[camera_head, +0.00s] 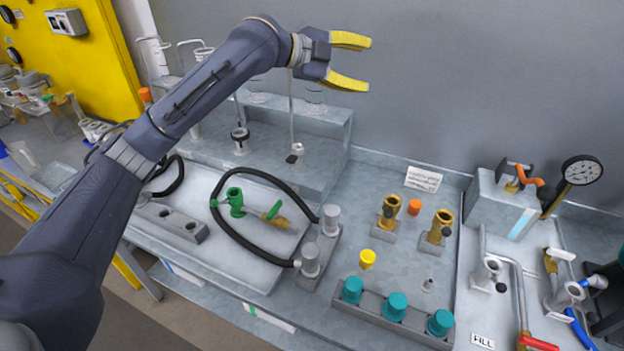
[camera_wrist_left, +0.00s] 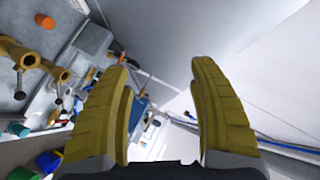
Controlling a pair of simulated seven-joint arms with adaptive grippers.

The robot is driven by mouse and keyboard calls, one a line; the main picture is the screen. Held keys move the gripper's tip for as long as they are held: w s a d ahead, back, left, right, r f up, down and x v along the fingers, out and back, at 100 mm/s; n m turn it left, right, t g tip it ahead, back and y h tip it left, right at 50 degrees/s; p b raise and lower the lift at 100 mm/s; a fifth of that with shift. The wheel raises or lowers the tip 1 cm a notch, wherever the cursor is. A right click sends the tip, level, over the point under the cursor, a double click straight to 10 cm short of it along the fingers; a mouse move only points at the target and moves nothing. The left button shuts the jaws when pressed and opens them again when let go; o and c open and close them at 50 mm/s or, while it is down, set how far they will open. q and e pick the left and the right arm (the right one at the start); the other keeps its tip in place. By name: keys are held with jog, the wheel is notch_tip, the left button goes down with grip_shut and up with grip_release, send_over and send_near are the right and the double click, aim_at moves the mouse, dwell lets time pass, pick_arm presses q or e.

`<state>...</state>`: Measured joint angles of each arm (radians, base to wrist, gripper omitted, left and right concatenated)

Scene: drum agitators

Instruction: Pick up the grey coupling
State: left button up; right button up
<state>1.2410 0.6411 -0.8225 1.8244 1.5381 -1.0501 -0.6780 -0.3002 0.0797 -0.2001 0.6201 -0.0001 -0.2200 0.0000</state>
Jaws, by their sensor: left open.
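Two grey cylindrical fittings stand on a grey block in the middle of the head view, one at the back (camera_head: 330,220) and one in front (camera_head: 311,260). A small grey fitting (camera_head: 428,285) stands alone on the bench behind the teal caps. I cannot tell which of these is the grey coupling. My left gripper (camera_head: 358,64) is open and empty, raised high in front of the grey wall, well above the bench and apart from these fittings. Its yellow fingers are spread in the left wrist view (camera_wrist_left: 163,100), with nothing between them. My right gripper is not in view.
A black hose (camera_head: 245,253) loops beside the grey block. A green fitting (camera_head: 235,203), brass fittings (camera_head: 441,226), a yellow cap (camera_head: 367,259) and teal caps (camera_head: 395,305) stand around it. A pressure gauge (camera_head: 582,170) rises at the right. Bench between the yellow and teal caps is narrow.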

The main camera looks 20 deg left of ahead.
pick_arm(q)
jog(key=s+d+f+m+g+y, duration=0.2)
jog(key=s+d+f+m+g, duration=0.3)
jog(key=s, duration=0.4)
jog(key=m+g+y, duration=0.4)
jog(key=m+y, duration=0.5)
jog(key=m, duration=0.1)
send_over(310, 261)
jog(key=w, duration=0.2)
notch_tip(310, 261, down, 14)
jog(key=shift+a+f, duration=0.15)
jog(key=shift+f, duration=4.1)
jog(key=shift+a+f, duration=0.1)
jog(key=shift+f, duration=4.15)
grip_shut()
